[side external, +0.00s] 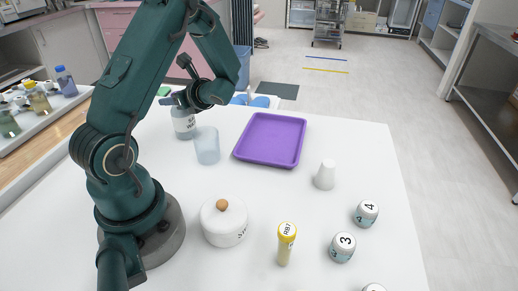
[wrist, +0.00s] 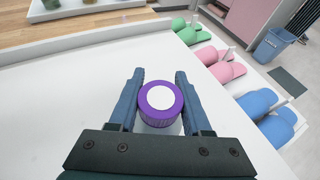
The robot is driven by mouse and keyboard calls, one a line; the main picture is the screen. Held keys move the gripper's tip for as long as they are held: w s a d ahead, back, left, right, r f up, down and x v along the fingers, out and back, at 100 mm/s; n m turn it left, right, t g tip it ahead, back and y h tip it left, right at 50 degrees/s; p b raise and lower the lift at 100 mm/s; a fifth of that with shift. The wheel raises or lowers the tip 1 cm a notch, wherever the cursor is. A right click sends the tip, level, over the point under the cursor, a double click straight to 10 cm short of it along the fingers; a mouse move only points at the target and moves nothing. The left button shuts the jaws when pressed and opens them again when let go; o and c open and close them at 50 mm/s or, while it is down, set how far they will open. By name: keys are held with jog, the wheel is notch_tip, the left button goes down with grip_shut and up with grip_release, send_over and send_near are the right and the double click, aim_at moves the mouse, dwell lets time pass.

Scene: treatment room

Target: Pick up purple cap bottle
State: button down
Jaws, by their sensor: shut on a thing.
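The purple cap bottle (wrist: 160,103) is between the two fingers of my gripper (wrist: 159,76) in the wrist view, its cap facing the camera. The fingers are shut on it, one on each side. In the side external view, a clear bottle body with a white label (side external: 184,124) shows below my gripper (side external: 174,99), at the far left part of the white table. Its cap is hidden by the gripper there. The bottle looks upright. I cannot tell whether its base touches the table.
A translucent cup (side external: 207,146) stands close beside the bottle, with a purple tray (side external: 270,158) to the right. A white cup (side external: 325,175), lidded pot (side external: 224,222), yellow-capped tube (side external: 286,243) and numbered jars (side external: 343,247) stand nearer. Slippers (wrist: 257,102) lie beyond the table edge.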

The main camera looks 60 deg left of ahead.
jog(key=shift+r, duration=0.15)
jog(key=shift+r, duration=0.6)
jog(key=s+r, duration=0.9)
jog(key=s, duration=0.2)
jog(key=shift+s+d+r, duration=0.15)
jog(key=shift+s+r, duration=0.1)
jog(key=shift+s, duration=0.05)
